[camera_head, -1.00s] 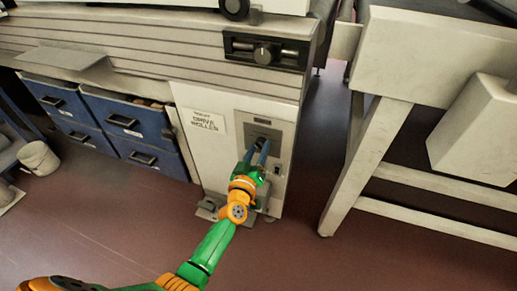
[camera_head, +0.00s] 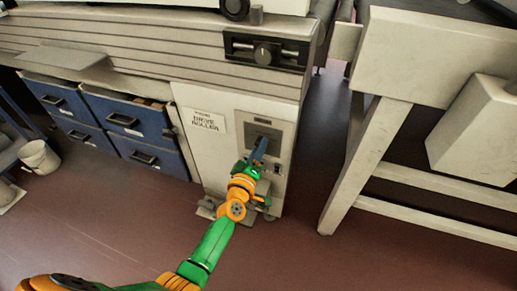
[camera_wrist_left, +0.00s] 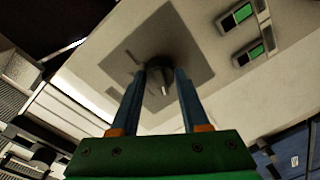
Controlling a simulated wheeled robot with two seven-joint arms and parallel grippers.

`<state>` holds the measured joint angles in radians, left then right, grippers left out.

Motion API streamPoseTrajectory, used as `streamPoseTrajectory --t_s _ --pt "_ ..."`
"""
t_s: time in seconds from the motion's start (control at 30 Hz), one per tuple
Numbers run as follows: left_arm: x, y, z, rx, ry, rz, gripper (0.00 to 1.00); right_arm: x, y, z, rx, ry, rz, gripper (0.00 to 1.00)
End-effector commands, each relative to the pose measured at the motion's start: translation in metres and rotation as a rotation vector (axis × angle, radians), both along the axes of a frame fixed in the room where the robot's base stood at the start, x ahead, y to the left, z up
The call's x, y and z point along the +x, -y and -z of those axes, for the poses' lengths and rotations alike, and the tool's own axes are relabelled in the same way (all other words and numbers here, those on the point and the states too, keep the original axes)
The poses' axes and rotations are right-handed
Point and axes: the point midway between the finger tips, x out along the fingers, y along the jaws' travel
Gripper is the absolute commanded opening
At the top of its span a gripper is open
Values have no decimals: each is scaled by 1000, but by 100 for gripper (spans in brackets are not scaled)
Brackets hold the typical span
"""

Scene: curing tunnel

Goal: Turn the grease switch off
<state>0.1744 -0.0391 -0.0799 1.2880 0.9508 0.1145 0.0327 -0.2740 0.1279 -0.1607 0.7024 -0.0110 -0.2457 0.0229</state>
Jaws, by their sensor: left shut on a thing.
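The switch is a dark grey knob (camera_wrist_left: 157,76) on a square grey plate (camera_wrist_left: 188,62), seen in the wrist view. The plate also shows on the white cabinet's front in the head view (camera_head: 276,131). My left gripper (camera_head: 261,146) reaches the plate from the lower left. In the wrist view its two blue fingers (camera_wrist_left: 160,80) lie on either side of the knob, shut on it. The fingers hide the knob in the head view. My right gripper is not in view.
A "drive roller" label (camera_head: 205,121) is left of the plate. Blue drawers (camera_head: 128,118) and a bucket (camera_head: 40,157) are at left. A pale frame leg (camera_head: 362,160) stands at right. The floor in front is clear.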

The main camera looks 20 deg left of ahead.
Motion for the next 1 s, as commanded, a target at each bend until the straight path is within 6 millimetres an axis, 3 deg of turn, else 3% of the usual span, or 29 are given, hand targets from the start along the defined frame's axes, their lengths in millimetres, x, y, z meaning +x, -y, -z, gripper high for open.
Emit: streamPoseTrajectory --t_s 0.33,0.37,0.47,0.77,1.0 --pt "-1 0 2 -5 -5 2 0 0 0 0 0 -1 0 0" --pt "-1 0 2 -5 -5 2 51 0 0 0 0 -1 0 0" --pt "0 0 2 -4 -3 1 75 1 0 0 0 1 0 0" --pt "-3 0 0 -3 -3 0 75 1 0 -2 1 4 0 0" --pt "-50 1 -4 -2 -5 2 75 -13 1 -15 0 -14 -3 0"
